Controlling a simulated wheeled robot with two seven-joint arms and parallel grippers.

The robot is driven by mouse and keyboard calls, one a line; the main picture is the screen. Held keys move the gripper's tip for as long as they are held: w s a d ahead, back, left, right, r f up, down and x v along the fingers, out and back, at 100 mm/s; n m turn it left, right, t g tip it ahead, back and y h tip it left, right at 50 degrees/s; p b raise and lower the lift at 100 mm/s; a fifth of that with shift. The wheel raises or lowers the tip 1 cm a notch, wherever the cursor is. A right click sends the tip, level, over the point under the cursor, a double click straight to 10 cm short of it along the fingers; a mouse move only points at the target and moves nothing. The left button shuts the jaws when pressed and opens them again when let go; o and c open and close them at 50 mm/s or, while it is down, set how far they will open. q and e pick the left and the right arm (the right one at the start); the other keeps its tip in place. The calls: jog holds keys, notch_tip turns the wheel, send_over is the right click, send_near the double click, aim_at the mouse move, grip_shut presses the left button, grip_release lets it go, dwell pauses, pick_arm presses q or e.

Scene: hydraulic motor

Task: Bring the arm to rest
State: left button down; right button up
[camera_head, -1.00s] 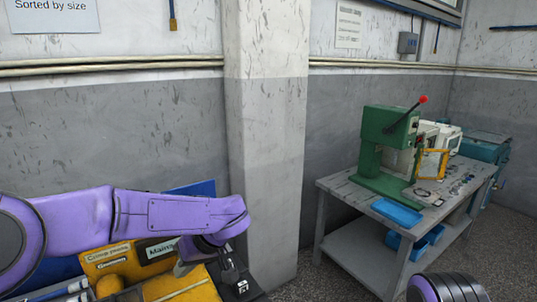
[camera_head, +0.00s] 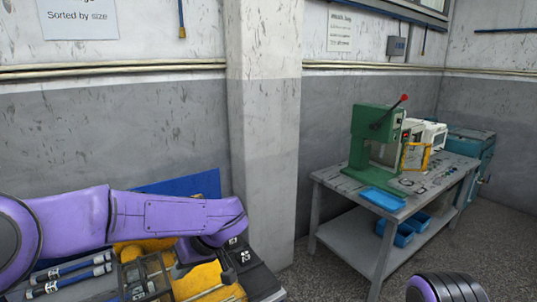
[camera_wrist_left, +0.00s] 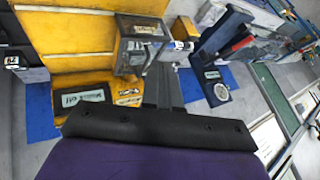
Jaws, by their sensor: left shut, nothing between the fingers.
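My left arm, purple, reaches in from the left in the head view. Its gripper (camera_head: 207,262) points down over the yellow equipment at the lower left. In the left wrist view the left gripper's dark fingers (camera_wrist_left: 163,88) are together with nothing between them, near a grey-framed box (camera_wrist_left: 140,45). At the lower right of the head view a dark, ribbed round part of my right arm shows; the right gripper is not visible.
A yellow bench unit (camera_head: 205,283) with a framed clear box (camera_head: 146,277) and dark-blue cylinders (camera_head: 72,272) lies below the left arm. A green press (camera_head: 375,140) and a blue tray (camera_head: 382,198) stand on a grey table (camera_head: 345,188) at right. Floor between is clear.

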pick_arm(q)
jog(key=w+a+f+n+t+y, duration=0.2)
jog(key=w+a+f+n+t, duration=0.1)
jog(key=w+a+n+t, duration=0.15)
jog(key=s+a+f+m+t+h+b, duration=0.1)
jog(key=s+f+t+b, duration=0.15)
jog(key=f, duration=0.75)
jog(key=s+a+f+m+t+h+b, duration=0.1)
jog(key=s+f+t+b, duration=0.15)
jog(key=f, duration=0.75)
jog(key=s+a+f+m+g+h+b, duration=0.2)
jog(key=s+f+g+b, duration=0.1)
jog(key=s+f, duration=0.9)
jog(key=s+a+f+m+g+h+b, duration=0.2)
jog(key=s+f+g+b, duration=0.2)
jog(key=s+f, duration=0.9)
jog(key=s+b, duration=0.2)
jog(key=s, duration=0.4)
jog(key=shift+s+f, duration=0.15)
jog(key=shift+f, duration=0.05)
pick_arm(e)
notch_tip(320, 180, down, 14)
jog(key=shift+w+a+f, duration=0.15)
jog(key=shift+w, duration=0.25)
